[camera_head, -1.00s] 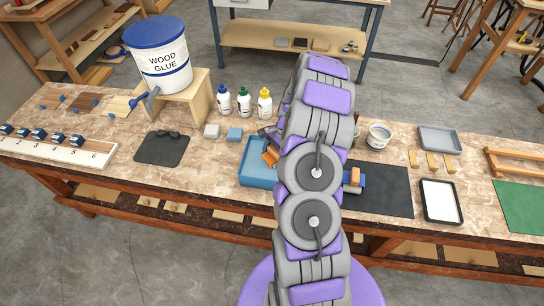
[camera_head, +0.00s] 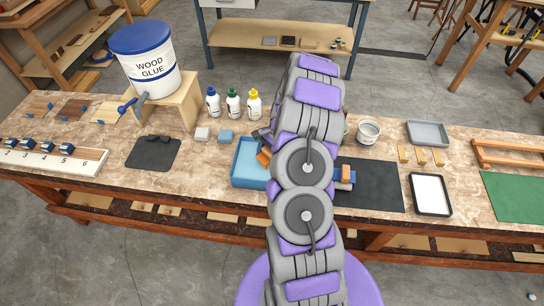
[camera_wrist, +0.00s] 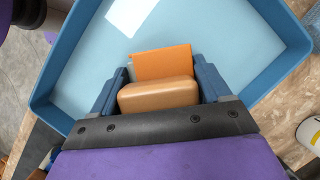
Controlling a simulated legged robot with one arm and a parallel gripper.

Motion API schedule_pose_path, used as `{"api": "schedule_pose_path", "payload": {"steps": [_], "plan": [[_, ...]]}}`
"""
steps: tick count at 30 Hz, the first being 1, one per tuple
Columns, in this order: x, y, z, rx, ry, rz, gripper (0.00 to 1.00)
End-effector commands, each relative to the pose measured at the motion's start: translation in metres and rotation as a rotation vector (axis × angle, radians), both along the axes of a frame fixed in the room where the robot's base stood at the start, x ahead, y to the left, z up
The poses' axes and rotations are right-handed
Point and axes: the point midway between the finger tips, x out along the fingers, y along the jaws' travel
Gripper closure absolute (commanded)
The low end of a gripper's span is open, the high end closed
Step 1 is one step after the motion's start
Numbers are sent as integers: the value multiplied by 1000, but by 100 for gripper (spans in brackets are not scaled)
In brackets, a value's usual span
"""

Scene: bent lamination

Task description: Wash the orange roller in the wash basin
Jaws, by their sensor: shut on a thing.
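The orange roller (camera_wrist: 163,62) is held between the two blue-grey fingers of my gripper (camera_wrist: 160,68) in the wrist view. A rounded tan-orange part (camera_wrist: 158,96), seemingly its handle, lies closer to the palm. The roller is over the inside of the blue wash basin (camera_wrist: 68,86); I cannot tell whether it touches the pale water surface (camera_wrist: 180,30). In the head view the orange roller (camera_head: 264,157) shows at the right side of the basin (camera_head: 236,174). My arm hides the basin's right part and most of my gripper (camera_head: 266,142).
A black mat (camera_head: 375,190) with an orange-and-blue tool (camera_head: 345,177) lies right of my arm.

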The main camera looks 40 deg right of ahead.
Motion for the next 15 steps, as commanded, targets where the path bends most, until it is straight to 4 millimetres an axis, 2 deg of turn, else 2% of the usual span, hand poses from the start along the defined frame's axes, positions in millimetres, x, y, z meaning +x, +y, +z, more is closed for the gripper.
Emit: {"api": "schedule_pose_path", "payload": {"steps": [15], "plan": [[30,24,0,1,0,0,48]]}}
